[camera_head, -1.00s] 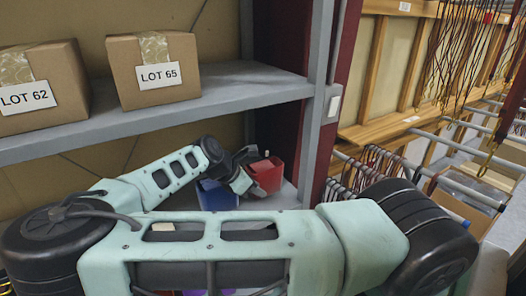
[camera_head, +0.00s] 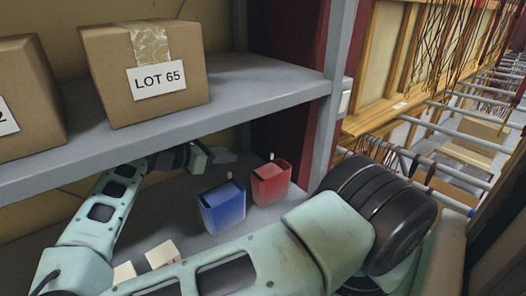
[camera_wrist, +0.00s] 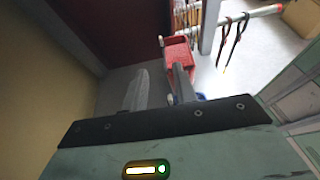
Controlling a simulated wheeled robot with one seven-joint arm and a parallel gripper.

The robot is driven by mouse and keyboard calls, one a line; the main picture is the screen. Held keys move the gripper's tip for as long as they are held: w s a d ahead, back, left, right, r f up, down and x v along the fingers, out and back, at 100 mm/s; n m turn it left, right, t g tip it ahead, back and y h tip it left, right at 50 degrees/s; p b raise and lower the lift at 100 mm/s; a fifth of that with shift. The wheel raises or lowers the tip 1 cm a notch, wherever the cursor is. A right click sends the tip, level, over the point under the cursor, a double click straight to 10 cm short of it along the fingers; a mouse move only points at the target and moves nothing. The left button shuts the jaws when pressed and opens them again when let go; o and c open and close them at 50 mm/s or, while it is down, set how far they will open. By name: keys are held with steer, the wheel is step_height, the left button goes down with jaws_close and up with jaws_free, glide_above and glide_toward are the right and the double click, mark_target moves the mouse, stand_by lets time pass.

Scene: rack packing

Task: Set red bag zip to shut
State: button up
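The red bag (camera_head: 270,184) stands upright on the lower shelf near the rack's right post, with a small pale tab at its top. Its top edge looks dark, but I cannot tell the zip's state. My gripper (camera_head: 203,157) is behind and left of it, apart from it, partly hidden by my wrist. In the wrist view, the two fingers (camera_wrist: 158,75) are apart with nothing between them. The red bag (camera_wrist: 177,52) shows there beyond the right finger, which partly covers it.
A blue bag (camera_head: 222,208) stands just left of the red one; only a sliver shows in the wrist view. Small cream boxes (camera_head: 162,254) sit nearer on the lower shelf. The upper shelf (camera_head: 235,90) with a LOT 65 carton (camera_head: 150,88) hangs above. A grey post (camera_head: 335,90) stands right.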

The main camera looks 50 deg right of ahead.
mark_target(272, 157)
steer(key=p+x, duration=0.5)
steer(key=x, duration=1)
steer(key=shift+s+d, duration=0.15)
steer(key=shift+x, duration=0.8)
steer(key=shift+f, duration=0.15)
steer(key=shift+c, duration=0.3)
jaws_close()
